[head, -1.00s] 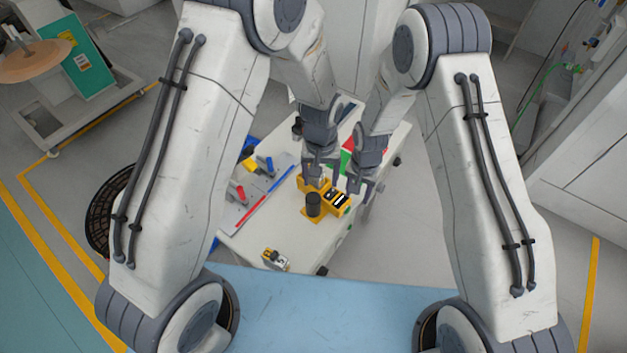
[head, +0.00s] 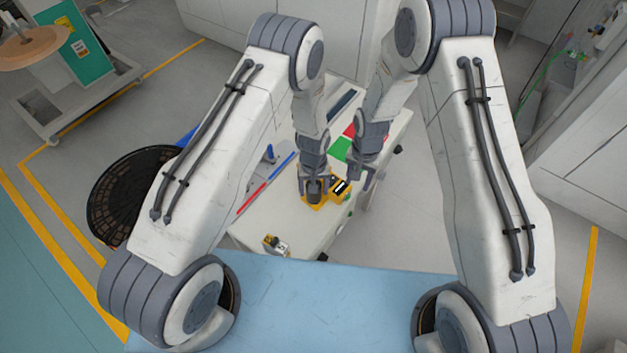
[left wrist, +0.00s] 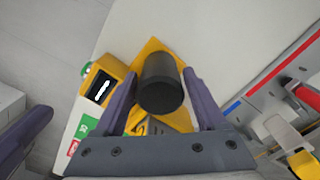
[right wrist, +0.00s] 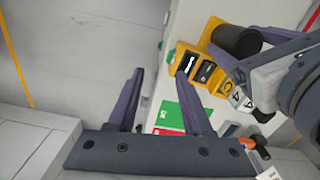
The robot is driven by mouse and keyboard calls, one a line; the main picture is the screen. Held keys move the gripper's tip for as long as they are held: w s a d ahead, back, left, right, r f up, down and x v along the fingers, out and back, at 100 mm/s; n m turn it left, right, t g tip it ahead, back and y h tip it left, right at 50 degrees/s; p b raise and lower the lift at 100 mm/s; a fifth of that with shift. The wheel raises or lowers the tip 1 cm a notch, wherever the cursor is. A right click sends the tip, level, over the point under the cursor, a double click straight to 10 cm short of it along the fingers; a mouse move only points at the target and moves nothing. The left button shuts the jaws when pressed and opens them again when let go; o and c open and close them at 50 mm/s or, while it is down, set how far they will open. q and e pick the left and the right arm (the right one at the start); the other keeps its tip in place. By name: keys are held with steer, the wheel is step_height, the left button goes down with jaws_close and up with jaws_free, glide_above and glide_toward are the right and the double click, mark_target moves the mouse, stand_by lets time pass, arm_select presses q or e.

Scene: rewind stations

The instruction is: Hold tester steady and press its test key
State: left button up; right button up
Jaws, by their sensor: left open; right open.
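The tester is a yellow unit (head: 346,195) with a black cylinder (left wrist: 161,82) and a small dark display (left wrist: 101,87). It stands on the pale cart top. My left gripper (head: 314,188) is open, with its fingers on either side of the black cylinder in the left wrist view; I cannot tell whether they touch it. A small green knob-like part (left wrist: 86,69) shows at the tester's side. My right gripper (right wrist: 160,74) is open and empty beside the tester's display end, with the yellow housing (right wrist: 208,70) right of its fingers.
A green and red card (head: 341,149) lies behind the tester. A small yellow and white item (head: 275,244) lies at the cart's front edge. Red and blue strips (head: 265,184) lie left of the tester.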

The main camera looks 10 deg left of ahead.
arm_select(q)
steer(key=shift+f, duration=0.55)
jaws_close()
arm_select(e)
jaws_close()
stand_by(1.3)
